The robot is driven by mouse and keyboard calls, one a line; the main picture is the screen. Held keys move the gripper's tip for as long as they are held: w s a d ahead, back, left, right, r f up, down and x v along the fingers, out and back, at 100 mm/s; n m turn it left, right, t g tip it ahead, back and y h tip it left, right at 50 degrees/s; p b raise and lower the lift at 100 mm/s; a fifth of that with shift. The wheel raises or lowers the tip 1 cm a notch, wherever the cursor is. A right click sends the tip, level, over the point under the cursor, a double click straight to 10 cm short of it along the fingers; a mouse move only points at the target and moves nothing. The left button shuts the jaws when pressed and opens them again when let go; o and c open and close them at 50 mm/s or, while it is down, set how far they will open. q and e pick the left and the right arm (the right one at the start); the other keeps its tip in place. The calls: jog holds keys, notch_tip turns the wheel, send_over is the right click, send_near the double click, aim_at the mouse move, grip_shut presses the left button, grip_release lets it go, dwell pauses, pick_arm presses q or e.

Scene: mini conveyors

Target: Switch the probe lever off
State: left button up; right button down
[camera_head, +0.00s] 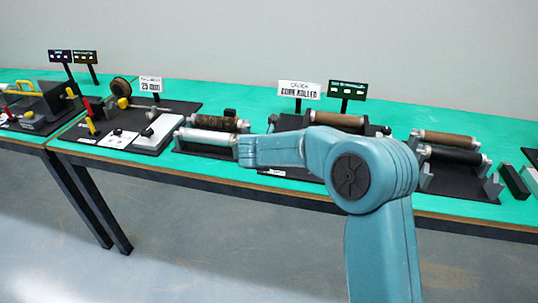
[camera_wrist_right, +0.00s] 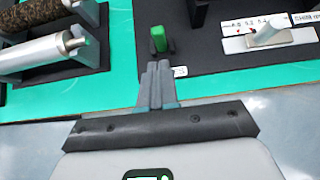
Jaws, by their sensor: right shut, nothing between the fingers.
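A short upright green lever (camera_wrist_right: 159,38) stands on a dark board in the right wrist view. It is probably the probe lever, but no label on it can be read. My right gripper (camera_wrist_right: 158,66) is shut and empty, with its fingertips just below the green lever in the picture; whether they touch it I cannot tell. In the head view my right arm covers part of the table, and neither the green lever nor the right gripper can be made out. My left gripper is in neither view.
To the left in the wrist view lie a silver roller (camera_wrist_right: 30,55) and a brown roller (camera_wrist_right: 40,12). To the right is a white scale plate (camera_wrist_right: 268,38) with a metal piece. The head view shows a long green table (camera_head: 240,177) with several stations and signs.

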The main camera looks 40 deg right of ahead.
jog(key=v, duration=0.9)
jog(key=shift+a, duration=0.2)
jog(key=shift+s, duration=0.15)
